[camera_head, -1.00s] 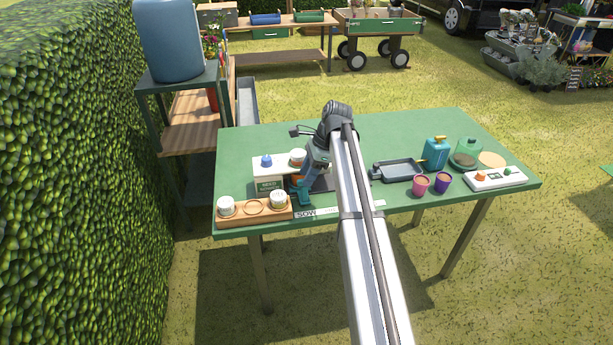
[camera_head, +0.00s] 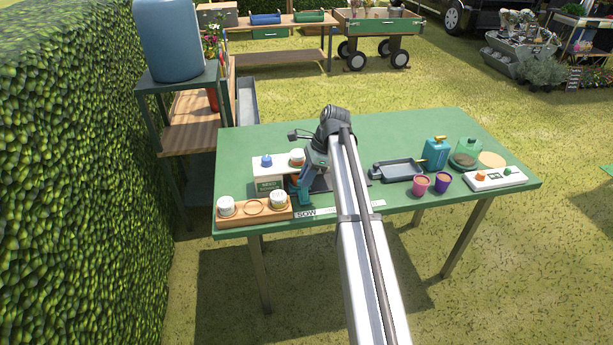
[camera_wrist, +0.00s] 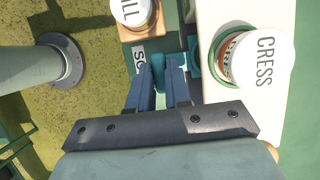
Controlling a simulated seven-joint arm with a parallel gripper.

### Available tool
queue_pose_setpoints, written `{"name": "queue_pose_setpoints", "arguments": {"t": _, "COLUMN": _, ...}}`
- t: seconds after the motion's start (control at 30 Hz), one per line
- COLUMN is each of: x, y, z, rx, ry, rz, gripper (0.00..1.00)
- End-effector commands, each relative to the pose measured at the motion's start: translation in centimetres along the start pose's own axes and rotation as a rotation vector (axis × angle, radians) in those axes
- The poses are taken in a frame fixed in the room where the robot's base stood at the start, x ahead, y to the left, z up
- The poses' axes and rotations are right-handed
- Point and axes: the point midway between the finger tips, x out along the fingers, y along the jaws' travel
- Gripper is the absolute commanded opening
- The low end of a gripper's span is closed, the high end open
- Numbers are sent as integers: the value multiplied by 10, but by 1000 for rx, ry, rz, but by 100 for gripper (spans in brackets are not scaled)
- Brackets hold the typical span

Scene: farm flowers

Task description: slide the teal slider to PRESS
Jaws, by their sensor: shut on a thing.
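My gripper (camera_wrist: 157,78) is shut on the teal slider (camera_wrist: 158,62), whose small teal top shows between its two blue fingertips in the wrist view. In the head view my gripper (camera_head: 300,198) points down at the front left of the green table, just behind the end of the strip marked SOW (camera_head: 306,214). Only part of this label (camera_wrist: 140,55) shows in the wrist view. The strip runs right along the front edge; my arm covers its middle, and I cannot read PRESS. In the head view the slider cannot be told from the fingers.
A wooden holder (camera_head: 235,221) with white-lidded jars stands left of my gripper. A white seed box (camera_head: 268,168) with a CRESS jar (camera_wrist: 264,62) is close behind. A grey tray (camera_head: 398,171), two cups and a white switch panel (camera_head: 496,180) are farther right.

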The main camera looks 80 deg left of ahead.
Motion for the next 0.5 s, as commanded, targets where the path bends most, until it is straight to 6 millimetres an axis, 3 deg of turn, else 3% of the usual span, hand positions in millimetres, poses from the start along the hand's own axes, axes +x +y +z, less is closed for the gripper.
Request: {"name": "queue_pose_setpoints", "arguments": {"t": 0.5, "x": -2, "y": 0, "z": -4, "rx": 1, "ry": 0, "rz": 0, "gripper": 0}}
